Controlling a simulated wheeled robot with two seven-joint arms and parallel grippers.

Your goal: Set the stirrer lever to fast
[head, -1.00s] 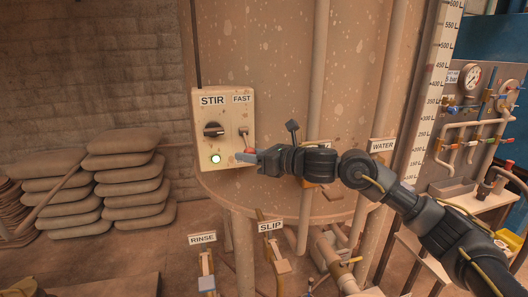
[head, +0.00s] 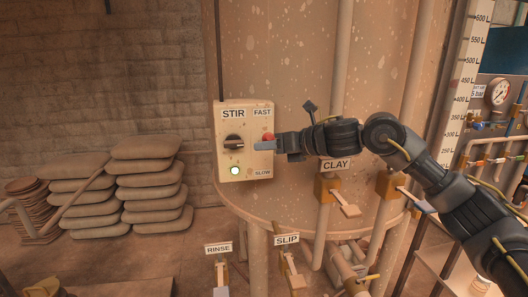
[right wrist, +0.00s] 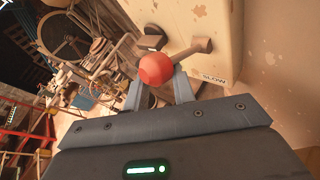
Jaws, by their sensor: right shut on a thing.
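The stirrer lever has a red ball knob (head: 268,137) and sits on the right side of a cream control box between the labels FAST (head: 262,112) and SLOW (head: 263,173). The knob stands nearer FAST than SLOW. My right gripper (head: 262,145) reaches in from the right and is shut on the knob. In the right wrist view the red knob (right wrist: 155,69) is between the two fingers, with the lever's arm (right wrist: 190,50) running up to the box. The fingers partly hide the lever in the head view. My left gripper is out of view.
CLAY (head: 335,165), RINSE (head: 218,249) and SLIP (head: 287,240) handles are below. Stacked sacks (head: 150,190) lie at left.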

